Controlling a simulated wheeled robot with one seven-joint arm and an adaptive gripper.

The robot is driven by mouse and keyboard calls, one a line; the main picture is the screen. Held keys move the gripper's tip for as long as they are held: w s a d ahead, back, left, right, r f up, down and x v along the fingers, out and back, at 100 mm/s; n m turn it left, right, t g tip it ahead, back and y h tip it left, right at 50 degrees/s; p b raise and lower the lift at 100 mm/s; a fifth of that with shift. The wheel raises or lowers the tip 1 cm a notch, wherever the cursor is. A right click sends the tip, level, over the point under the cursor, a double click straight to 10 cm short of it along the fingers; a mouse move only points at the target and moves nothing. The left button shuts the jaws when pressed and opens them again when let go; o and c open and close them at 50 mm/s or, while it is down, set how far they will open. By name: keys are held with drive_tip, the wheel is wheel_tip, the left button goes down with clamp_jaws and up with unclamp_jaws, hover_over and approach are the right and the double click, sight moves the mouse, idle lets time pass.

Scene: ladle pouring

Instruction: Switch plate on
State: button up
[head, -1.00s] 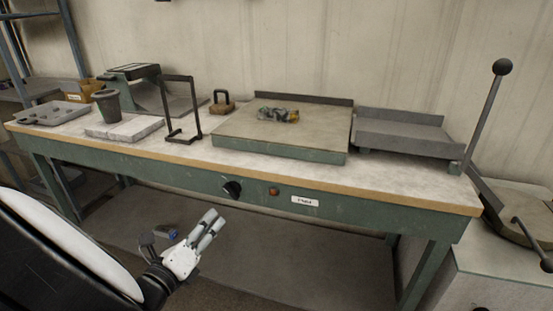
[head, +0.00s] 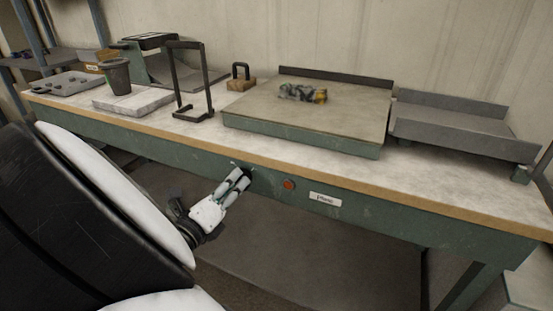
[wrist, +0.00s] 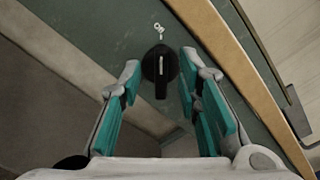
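The black rotary knob (wrist: 160,80) is on the green front panel of the bench, with a white line on its face and a small white mark above it. The plate (head: 240,117), a wide flat slab with a green side, sits on the bench top above. My gripper (head: 239,175) is at the front panel, its fingers pointing at the knob and mostly covering it in the head view. In the wrist view my gripper (wrist: 160,68) is open, one teal-padded finger on each side of the knob. I cannot tell whether either finger touches it.
A round reddish lamp (head: 289,184) and a white label (head: 325,199) are on the panel right of the knob. A small multicoloured heap (head: 302,93) lies on the plate. The bench's wooden edge (head: 400,199) overhangs above the panel. The space under the bench is open.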

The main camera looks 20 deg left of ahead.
drive_tip(key=shift+w, duration=0.5)
drive_tip(key=shift+d, duration=0.1)
clamp_jaws()
drive_tip(key=shift+m, duration=0.3)
drive_tip(key=m, duration=0.8)
drive_tip(key=shift+d, duration=0.2)
drive_tip(key=shift+s+d+f+m+b, duration=0.1)
drive_tip(key=shift+m+b, duration=1.4)
drive_tip(key=shift+m, duration=0.8)
drive_tip(key=shift+s+d+f+m+b, duration=0.1)
drive_tip(key=shift+m+b, duration=1.35)
drive_tip(key=shift+m, duration=0.85)
drive_tip(key=shift+r, duration=0.1)
